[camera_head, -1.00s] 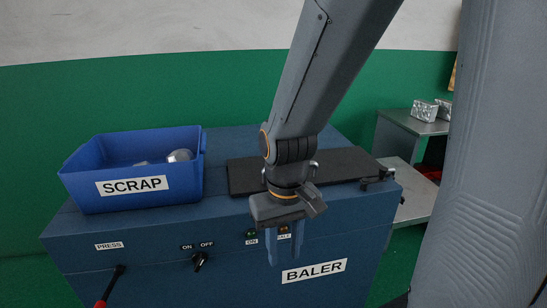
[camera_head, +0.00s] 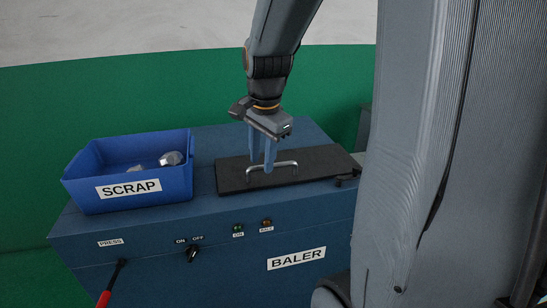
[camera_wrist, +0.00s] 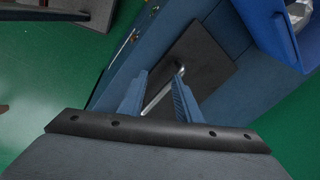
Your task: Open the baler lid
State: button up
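The baler (camera_head: 225,225) is a blue machine with a flat black lid (camera_head: 325,166) on its top. The lid lies flat and closed. A silver bar handle (camera_head: 287,164) stands on the lid. My gripper (camera_head: 261,168) is open above the lid, pointing down, with its blue fingers at the handle's left part. In the wrist view, the handle (camera_wrist: 160,94) shows between the two open fingers (camera_wrist: 160,76), set at a slant to them. I cannot tell whether either finger touches it.
A blue SCRAP bin (camera_head: 128,171) with shiny foil lumps (camera_head: 171,158) stands on the baler's top, left of the lid. The front has an ON/OFF knob (camera_head: 192,255), two small lamps (camera_head: 252,226) and a red-handled press lever (camera_head: 108,288).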

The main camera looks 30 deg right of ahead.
jog(key=w+d+r+m, duration=0.2)
jog(key=d+r+m, duration=0.2)
jog(key=d+m, duration=0.15)
jog(key=shift+m, duration=0.35)
jog(key=x, duration=0.5)
jog(key=p+x, duration=0.1)
jog(key=x, duration=0.2)
jog(key=shift+s+a, duration=0.25)
jog(key=shift+a, duration=0.1)
jog(key=shift+c, duration=0.4)
grip_shut()
